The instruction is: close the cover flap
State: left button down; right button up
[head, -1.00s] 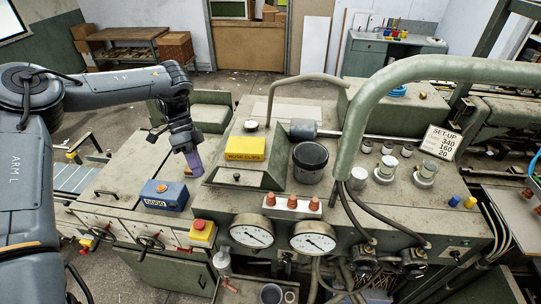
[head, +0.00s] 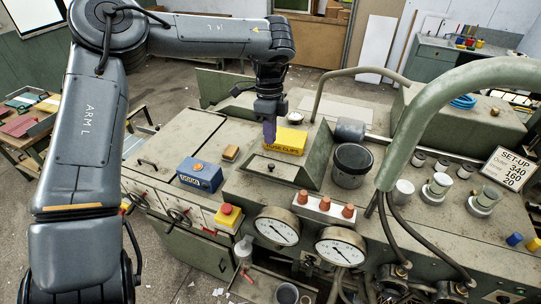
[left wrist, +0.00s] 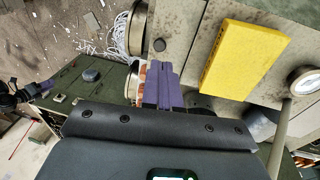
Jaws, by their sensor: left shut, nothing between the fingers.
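A grey-green panel with a small dark knob (head: 271,167) lies in front of the yellow box, framed by a raised side cheek (head: 318,152). It looks like the cover flap, but I cannot tell its hinge or how far open it is. The panel and knob also show in the left wrist view (left wrist: 177,42). My left gripper (head: 270,132) has purple fingers, shut and empty, pointing down at the left edge of the yellow box; contact cannot be told. The fingers also show in the left wrist view (left wrist: 163,85).
The yellow hose clips box (head: 291,142) stands behind the panel, with a dark tub (head: 351,165) to its right. A blue box (head: 200,174) and red button (head: 227,214) are left and front. A thick green pipe (head: 460,80) arches on the right.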

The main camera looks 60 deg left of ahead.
aim_at(271, 165)
pick_arm(q)
jog(key=f, duration=0.2)
jog(key=f+p, duration=0.1)
jog(key=f, duration=0.1)
jog(key=d+f, duration=0.1)
jog(key=f, duration=0.2)
jog(key=shift+s+d, duration=0.1)
jog(key=shift+s, duration=0.15)
